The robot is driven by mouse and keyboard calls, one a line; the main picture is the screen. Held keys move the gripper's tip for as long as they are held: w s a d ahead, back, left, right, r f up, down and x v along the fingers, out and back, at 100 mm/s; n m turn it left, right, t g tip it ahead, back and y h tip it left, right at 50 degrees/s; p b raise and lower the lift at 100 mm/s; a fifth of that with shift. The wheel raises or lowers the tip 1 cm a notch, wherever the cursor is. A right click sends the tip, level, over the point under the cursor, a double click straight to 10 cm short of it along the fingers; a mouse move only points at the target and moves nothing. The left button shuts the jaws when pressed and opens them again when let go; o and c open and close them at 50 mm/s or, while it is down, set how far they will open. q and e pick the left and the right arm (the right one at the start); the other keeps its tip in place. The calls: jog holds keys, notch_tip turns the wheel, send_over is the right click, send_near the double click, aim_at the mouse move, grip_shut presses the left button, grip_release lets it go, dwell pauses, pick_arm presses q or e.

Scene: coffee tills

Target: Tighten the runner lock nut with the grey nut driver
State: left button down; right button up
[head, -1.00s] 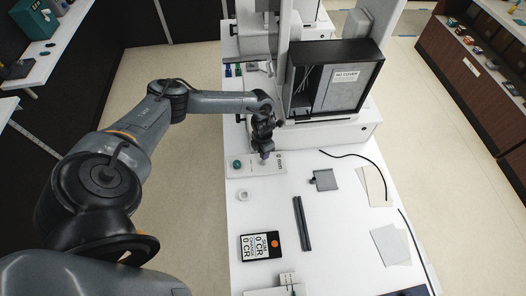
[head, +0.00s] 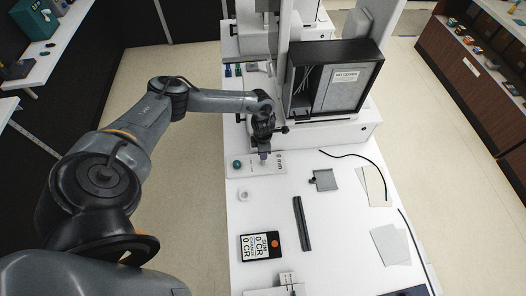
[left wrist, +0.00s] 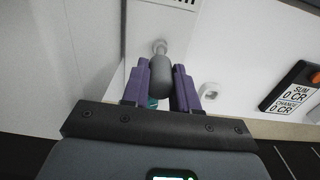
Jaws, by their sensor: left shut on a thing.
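My left gripper (head: 263,154) is over the white plate (head: 274,168) marked "0 mm" near the table's left edge. In the left wrist view its purple fingers (left wrist: 163,88) are closed around the rounded grey handle of the grey nut driver (left wrist: 161,74). A pale metal round part (left wrist: 160,46) shows just beyond the handle, at the plate. I cannot tell whether it is the driver's socket or the runner lock nut, nor whether they touch. A teal knob (head: 237,164) stands on the plate's left end. My right gripper is not in view.
A black-framed open box (head: 334,78) stands behind the plate. A white ring (head: 243,195), a black bar (head: 302,223), a grey square piece (head: 324,180) and a price display (head: 261,246) lie on the table. A black cable (head: 358,157) runs at the right.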

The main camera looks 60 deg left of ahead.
pick_arm(q)
jog(key=shift+r+p, duration=1.55)
jog(key=shift+r, duration=0.75)
